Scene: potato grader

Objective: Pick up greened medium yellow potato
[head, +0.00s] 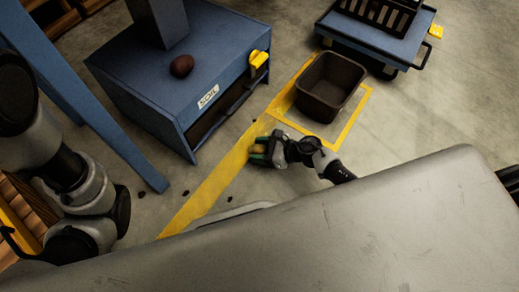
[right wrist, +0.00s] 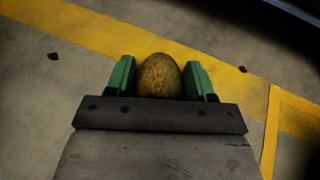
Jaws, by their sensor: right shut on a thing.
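The yellow potato (right wrist: 159,76) shows in the right wrist view, with a greenish-brown mottled skin. My right gripper (right wrist: 160,72) has its green fingers shut on the potato's two sides. In the head view, the right gripper (head: 259,153) is low near the yellow floor line, with a small part of the potato (head: 258,149) visible between the fingers. I cannot tell from these views how high above the floor the potato is. My left arm shows at the left of the head view, but its gripper is not visible.
A dark open bin (head: 330,86) stands inside a yellow floor square. A blue cabinet labelled SOIL (head: 208,97) carries a dark reddish potato (head: 181,66). A blue cart (head: 385,42) with a black crate stands at the top right. Small dark clods lie on the floor.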

